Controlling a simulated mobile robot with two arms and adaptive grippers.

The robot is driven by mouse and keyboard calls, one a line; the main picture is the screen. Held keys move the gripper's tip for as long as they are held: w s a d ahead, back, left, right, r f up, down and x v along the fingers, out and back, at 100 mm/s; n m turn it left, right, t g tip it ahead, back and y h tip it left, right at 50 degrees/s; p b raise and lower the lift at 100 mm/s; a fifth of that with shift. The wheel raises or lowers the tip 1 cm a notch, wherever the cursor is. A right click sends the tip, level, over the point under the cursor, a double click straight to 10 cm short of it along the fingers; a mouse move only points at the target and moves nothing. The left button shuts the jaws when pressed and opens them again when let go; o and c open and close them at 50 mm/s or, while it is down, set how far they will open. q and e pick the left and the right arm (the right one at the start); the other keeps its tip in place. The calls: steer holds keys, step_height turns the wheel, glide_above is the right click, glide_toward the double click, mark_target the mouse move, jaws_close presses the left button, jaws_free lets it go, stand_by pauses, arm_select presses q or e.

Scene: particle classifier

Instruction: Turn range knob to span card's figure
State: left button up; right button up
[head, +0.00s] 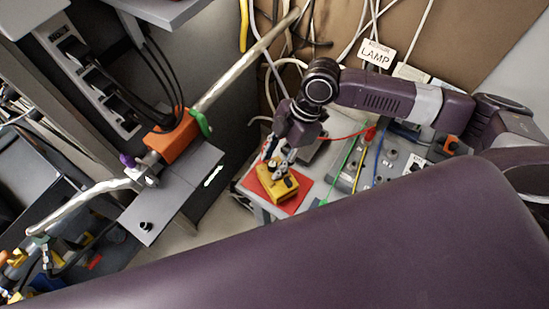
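A small yellow box (276,185) with dark parts on top sits on a red mat (301,195) on the light bench. The range knob may be among those dark parts, but it is too small to make out. My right gripper (280,160) points down at the top of the yellow box, at or just above it. Its fingertips overlap the box's dark parts, so I cannot tell whether they touch or grip anything. I cannot pick out a span card or read a figure. My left gripper is not in view.
A white card reading LAMP (376,54) hangs at the back among loose cables. Red, green and blue leads cross a grey panel (391,157) right of the box. An orange block (171,136) on a metal pipe stands to the left. My purple body part fills the lower front.

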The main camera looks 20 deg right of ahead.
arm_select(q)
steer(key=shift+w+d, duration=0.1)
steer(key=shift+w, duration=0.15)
arm_select(e)
jaws_close()
steer(key=m+p, duration=0.1)
steer(key=p, duration=0.1)
steer(key=m+p, duration=0.1)
steer(key=p, duration=0.1)
steer(key=shift+s+r+t, duration=0.2)
steer(key=shift+r+t, duration=0.1)
steer(key=shift+t, duration=0.1)
steer(key=shift+f+m+p, duration=0.1)
steer(key=shift+m+p, duration=0.6)
steer(key=shift+m, duration=0.1)
steer(key=shift+f+t, duration=0.15)
steer(key=shift+t, duration=0.15)
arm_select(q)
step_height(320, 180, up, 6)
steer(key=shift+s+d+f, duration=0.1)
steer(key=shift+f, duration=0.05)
arm_select(e)
steer(key=shift+w+m, duration=0.1)
steer(key=shift+m, duration=0.2)
jaws_free()
